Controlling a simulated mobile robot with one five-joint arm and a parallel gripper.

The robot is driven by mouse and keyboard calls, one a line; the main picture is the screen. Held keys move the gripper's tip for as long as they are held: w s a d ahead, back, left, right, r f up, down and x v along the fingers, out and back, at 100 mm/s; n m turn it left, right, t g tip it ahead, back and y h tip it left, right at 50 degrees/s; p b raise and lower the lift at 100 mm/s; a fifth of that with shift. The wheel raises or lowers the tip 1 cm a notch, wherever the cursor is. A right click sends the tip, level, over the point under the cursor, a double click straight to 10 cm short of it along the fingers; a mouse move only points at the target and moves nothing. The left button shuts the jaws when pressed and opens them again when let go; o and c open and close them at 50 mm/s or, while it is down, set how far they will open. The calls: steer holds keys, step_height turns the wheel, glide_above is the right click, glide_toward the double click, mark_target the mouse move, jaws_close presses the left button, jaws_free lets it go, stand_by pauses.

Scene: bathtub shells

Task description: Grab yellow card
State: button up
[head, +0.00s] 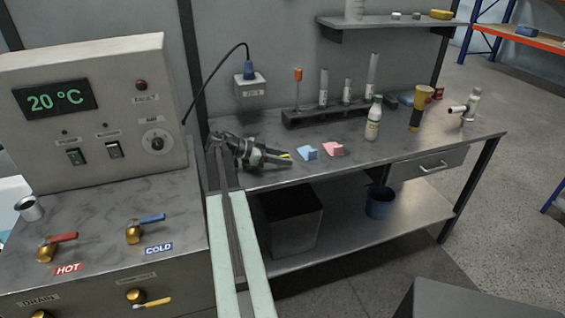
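My gripper (283,159) is low over the left end of the metal workbench, its fingers pointing right. A small yellow patch, likely the yellow card (287,155), shows at the fingertips and is mostly hidden by them. I cannot tell whether the fingers are closed on it or only around it. A folded light-blue card (307,152) lies just right of the fingertips, and a folded pink card (333,149) lies right of that.
Behind the cards stands a dark rack (330,115) with several tubes. A white bottle (373,118) and a yellow-topped dark object (421,108) stand to the right. The control box (95,110) is at left. The bench front between cards and drawer (430,165) is clear.

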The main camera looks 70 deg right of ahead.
steer(key=shift+s+d+f, duration=0.2)
steer(key=shift+s, duration=0.1)
steer(key=shift+r, duration=0.1)
jaws_close()
steer(key=shift+r, duration=0.1)
